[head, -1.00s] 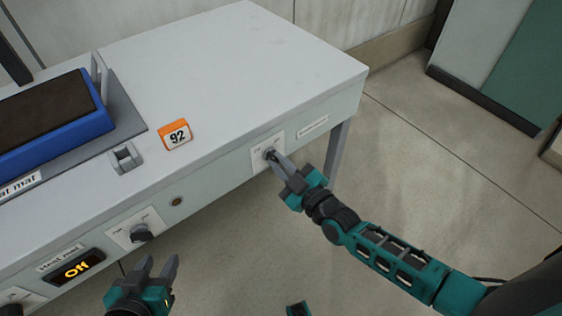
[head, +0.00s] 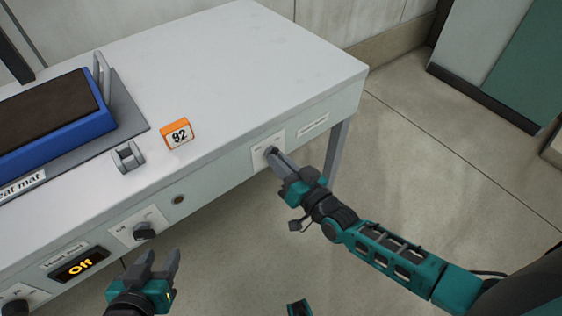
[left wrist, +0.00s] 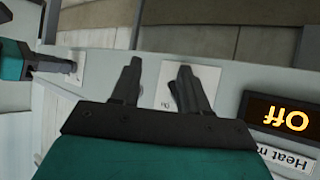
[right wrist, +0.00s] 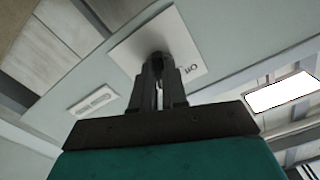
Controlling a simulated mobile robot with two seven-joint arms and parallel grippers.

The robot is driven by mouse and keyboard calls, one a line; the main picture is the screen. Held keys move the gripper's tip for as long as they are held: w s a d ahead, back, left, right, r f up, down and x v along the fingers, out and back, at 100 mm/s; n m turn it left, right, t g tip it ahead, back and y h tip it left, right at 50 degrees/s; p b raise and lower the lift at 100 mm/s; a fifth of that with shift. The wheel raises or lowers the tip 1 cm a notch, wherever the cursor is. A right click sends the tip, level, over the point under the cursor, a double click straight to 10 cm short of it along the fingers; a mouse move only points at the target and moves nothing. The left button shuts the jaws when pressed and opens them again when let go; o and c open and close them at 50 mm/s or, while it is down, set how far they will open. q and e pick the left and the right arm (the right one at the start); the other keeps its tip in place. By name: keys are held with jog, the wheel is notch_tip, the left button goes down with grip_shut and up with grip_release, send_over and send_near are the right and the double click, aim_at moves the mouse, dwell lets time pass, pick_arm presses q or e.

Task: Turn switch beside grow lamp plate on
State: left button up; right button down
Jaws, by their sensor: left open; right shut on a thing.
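A dark switch knob (head: 271,150) sits on a white plate (head: 260,160) on the bench's front panel, near its right end. A small label plate (head: 313,126), too small to read, is to its right; it also shows in the right wrist view (right wrist: 93,101). My right gripper (head: 274,154) is shut on the knob. In the right wrist view the fingers cover most of the knob (right wrist: 158,57), and "Off" is printed on the plate (right wrist: 185,50). My left gripper (head: 161,264) is open and empty, in front of the panel.
Another dark knob (head: 144,230) and a heat mat display (head: 79,266) reading "Off" are on the panel's left. An orange tag marked 92 (head: 177,134) and a blue-edged mat (head: 45,125) are on the bench top. Floor to the right is clear.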

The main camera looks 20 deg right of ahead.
pick_arm(q)
jog(key=shift+a+f, duration=0.15)
jog(key=shift+f, duration=0.1)
pick_arm(e)
jog(key=shift+m, duration=2.2)
jog(key=c, duration=1.2)
grip_release()
jog(key=shift+o, duration=0.2)
jog(key=shift+s, duration=0.15)
pick_arm(q)
jog(key=shift+s+a+r+p, duration=0.25)
jog(key=shift+r+p, duration=0.1)
jog(key=shift+p, duration=0.3)
pick_arm(e)
jog(key=v, duration=1.2)
jog(key=shift+s, duration=0.3)
pick_arm(q)
jog(key=shift+r, duration=0.15)
pick_arm(e)
jog(key=shift+r, duration=0.15)
